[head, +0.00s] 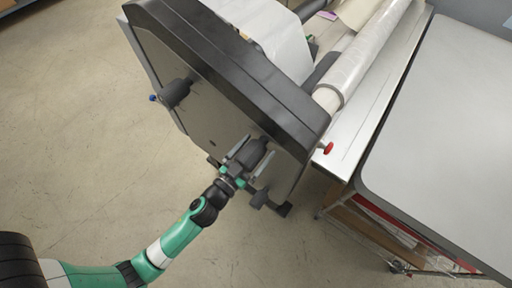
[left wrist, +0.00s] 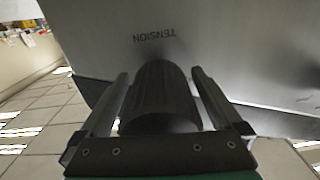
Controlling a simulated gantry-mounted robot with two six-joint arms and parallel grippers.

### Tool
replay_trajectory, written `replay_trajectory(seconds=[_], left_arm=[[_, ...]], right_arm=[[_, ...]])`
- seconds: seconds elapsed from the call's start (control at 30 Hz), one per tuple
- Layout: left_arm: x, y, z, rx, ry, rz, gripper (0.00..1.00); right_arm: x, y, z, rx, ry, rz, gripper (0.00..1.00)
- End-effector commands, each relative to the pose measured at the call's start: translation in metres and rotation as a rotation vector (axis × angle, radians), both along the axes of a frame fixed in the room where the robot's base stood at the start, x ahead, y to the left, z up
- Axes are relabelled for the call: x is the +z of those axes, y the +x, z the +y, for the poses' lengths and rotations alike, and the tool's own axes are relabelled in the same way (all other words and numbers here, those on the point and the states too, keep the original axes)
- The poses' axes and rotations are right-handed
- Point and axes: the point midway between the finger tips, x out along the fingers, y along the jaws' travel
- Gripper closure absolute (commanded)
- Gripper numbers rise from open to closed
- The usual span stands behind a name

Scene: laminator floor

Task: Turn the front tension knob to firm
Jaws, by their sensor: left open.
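The laminator (head: 215,60) stands with its grey side panel facing my left arm. A dark ribbed knob (head: 257,150) sticks out of the panel's lower right part; I take it as the front tension knob. My left gripper (head: 250,157) is open, with one finger on each side of this knob. In the left wrist view the knob (left wrist: 158,92) sits between the two fingers, with a gap visible on both sides. The word TENSION (left wrist: 154,36) reads upside down on the panel beyond it. The knob's setting cannot be read. My right gripper is not in view.
A second dark knob (head: 176,92) is on the same panel at the upper left, with a small blue tip (head: 153,98) beside it. A red knob (head: 328,148) sits at the machine's right corner. A grey table (head: 445,130) stands at the right. The floor at left is clear.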

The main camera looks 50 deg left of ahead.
Motion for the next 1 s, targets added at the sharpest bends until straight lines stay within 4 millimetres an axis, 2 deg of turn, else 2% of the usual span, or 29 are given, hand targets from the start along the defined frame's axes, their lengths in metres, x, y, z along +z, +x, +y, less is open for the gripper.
replay_trajectory(seconds=[0.03,0.4,0.5,0.77,1.0], left_arm=[[-0.0001,-0.0002,0.0000,0.000,0.000,0.000,0.02],[0.0000,-0.0004,-0.0002,0.000,0.000,0.000,0.68],[0.0001,-0.0005,-0.0002,0.000,0.000,0.000,0.82],[0.0002,-0.0005,-0.0001,0.000,0.025,0.005,0.82],[0.0004,-0.0006,0.0004,0.000,0.133,0.027,0.82]], right_arm=[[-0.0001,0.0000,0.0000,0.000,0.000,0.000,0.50],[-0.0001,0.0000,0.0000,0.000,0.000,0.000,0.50],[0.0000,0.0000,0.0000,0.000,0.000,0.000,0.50],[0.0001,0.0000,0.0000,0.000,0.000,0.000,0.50],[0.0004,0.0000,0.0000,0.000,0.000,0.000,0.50]])
